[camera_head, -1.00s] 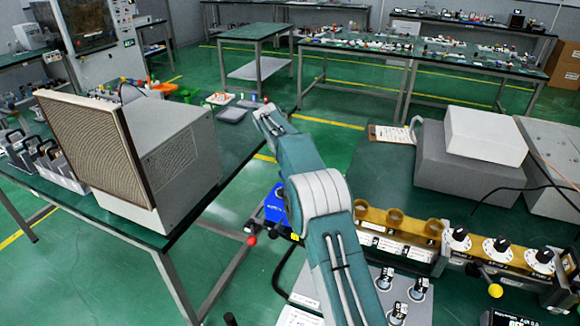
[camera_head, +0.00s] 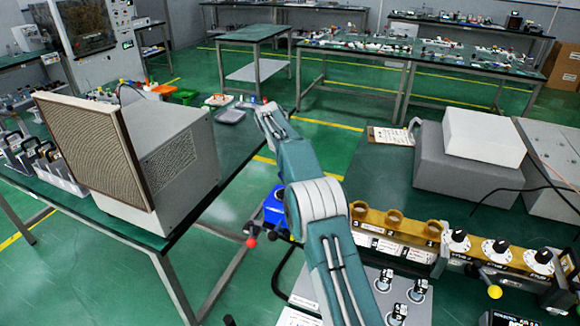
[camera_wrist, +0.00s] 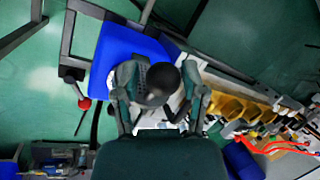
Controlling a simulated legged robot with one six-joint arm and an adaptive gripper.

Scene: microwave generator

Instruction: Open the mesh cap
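A dark rounded piece (camera_wrist: 163,78) with a grey, finely dotted part (camera_wrist: 143,76) beside it shows between the fingers in the wrist view. I cannot tell whether it is the mesh cap. My gripper (camera_wrist: 160,84) has its fingers spread apart, one on each side of this piece; contact is not clear.
A blue object (camera_head: 274,207), also in the wrist view (camera_wrist: 128,55), and a red ball (camera_head: 251,242) are near my arm. A brass-coloured assembly (camera_head: 395,225) with round openings and dials stands to the right. Green floor lies open between the tables.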

